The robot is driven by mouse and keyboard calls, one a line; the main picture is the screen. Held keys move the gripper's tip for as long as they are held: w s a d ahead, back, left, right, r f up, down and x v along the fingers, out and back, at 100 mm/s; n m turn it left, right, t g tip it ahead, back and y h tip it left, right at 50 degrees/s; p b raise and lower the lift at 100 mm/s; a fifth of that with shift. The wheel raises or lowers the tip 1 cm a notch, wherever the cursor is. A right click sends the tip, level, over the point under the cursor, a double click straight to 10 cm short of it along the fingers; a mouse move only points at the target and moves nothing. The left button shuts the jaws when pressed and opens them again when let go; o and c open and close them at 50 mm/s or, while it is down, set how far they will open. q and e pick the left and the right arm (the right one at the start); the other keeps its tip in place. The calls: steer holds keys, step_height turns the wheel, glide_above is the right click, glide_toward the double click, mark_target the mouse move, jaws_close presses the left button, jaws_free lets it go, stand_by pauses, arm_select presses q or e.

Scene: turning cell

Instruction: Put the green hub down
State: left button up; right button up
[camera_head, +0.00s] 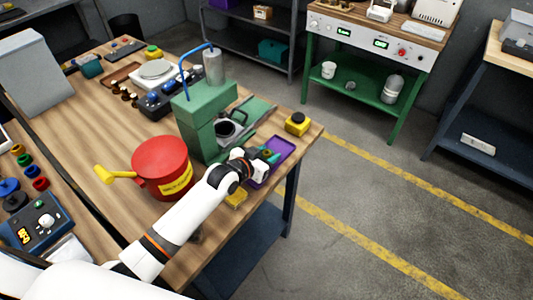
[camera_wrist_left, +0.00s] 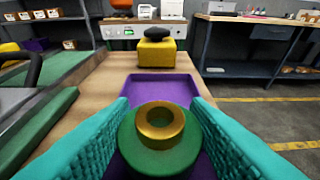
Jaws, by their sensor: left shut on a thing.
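The green hub (camera_wrist_left: 160,153), a round green part with a brass ring on top, is between the teal finger pads of my left gripper (camera_head: 266,154) in the left wrist view. The left gripper is shut on it, and the hub looks upright. In the head view the gripper hides most of the hub. A purple tray (camera_head: 284,147) lies under and beyond the gripper near the table's right edge; it also shows in the left wrist view (camera_wrist_left: 164,90). I cannot tell whether the hub touches the tray floor. My right gripper is not in view.
A green machine (camera_head: 203,120) stands left of the tray, with a red bucket (camera_head: 160,165) nearby. A yellow button box (camera_head: 297,123) sits just beyond the tray. A small yellow block (camera_head: 236,199) lies near my left forearm. The floor lies past the table edge.

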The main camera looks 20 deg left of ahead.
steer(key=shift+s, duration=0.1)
arm_select(q)
steer(key=o, duration=0.8)
steer(key=shift+f, duration=0.1)
steer(key=shift+o, duration=0.4)
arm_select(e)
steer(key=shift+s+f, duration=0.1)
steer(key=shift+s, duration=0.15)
arm_select(q)
steer(key=shift+s+a+r, duration=0.1)
steer(key=shift+s+r, duration=0.05)
steer(key=shift+r, duration=0.15)
steer(key=p+v, duration=0.8)
steer(key=v, duration=0.2)
steer(key=shift+r+p, duration=0.2)
steer(key=shift+p, duration=0.2)
steer(key=shift+s+a+r+p, duration=0.1)
steer(key=shift+s+p, duration=0.1)
steer(key=shift+s, duration=0.15)
steer(key=shift+s+a+r+p, duration=0.1)
steer(key=shift+s+a+p, duration=0.1)
steer(key=shift+s, duration=0.15)
steer(key=shift+f, duration=0.1)
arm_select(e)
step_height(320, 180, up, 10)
